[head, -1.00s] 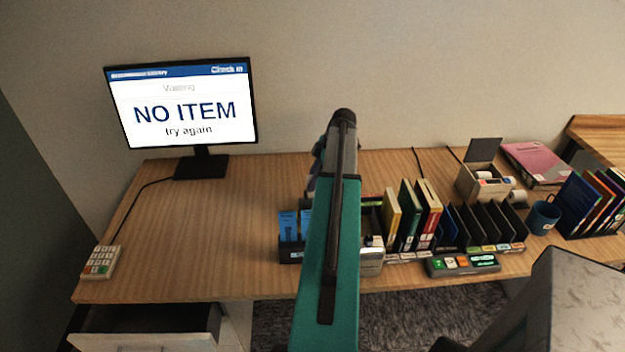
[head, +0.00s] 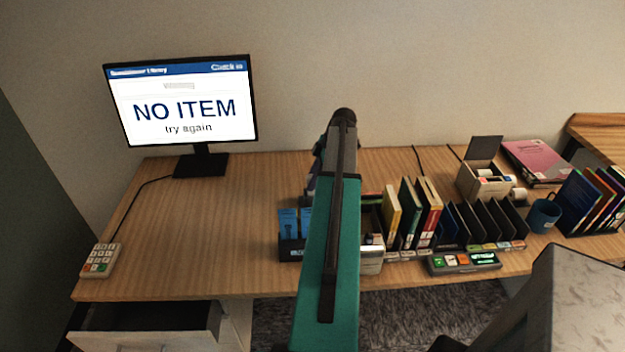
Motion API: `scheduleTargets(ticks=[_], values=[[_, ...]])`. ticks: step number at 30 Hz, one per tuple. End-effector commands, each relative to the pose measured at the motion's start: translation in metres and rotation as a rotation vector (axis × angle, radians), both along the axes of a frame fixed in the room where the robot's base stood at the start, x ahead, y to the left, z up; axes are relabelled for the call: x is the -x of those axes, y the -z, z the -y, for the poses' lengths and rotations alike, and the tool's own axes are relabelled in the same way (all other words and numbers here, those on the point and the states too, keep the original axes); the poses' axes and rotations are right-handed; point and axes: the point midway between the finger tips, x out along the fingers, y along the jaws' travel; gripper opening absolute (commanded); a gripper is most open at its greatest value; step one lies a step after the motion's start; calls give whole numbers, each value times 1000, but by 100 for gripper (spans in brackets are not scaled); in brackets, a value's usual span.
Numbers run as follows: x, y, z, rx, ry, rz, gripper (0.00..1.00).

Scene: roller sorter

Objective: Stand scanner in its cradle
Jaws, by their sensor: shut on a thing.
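My teal arm rises through the middle of the view and bends at its dark top end. Its wrist shows only as a grey-blue sliver to the left of the arm, above the desk. My gripper is hidden behind the arm, so its fingers and anything between them do not show. I cannot make out the scanner or its cradle; the arm covers that part of the desk. A pale box-like thing (head: 371,258) shows partly just right of the arm at the desk's front; I cannot tell what it is.
The monitor (head: 182,108) reads "NO ITEM try again". A keypad (head: 100,260) lies front left, above an open drawer (head: 150,338). The left desk is clear.

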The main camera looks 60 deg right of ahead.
Motion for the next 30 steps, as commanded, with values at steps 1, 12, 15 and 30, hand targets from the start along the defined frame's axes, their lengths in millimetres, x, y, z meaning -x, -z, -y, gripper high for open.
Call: scheduleTargets(ticks=[1,12,15,30], values=[[0,1,0,0,0,0,1],[0,3,0,0,0,0,48],[0,3,0,0,0,0,48],[4,-8,4,1,0,1,48]])
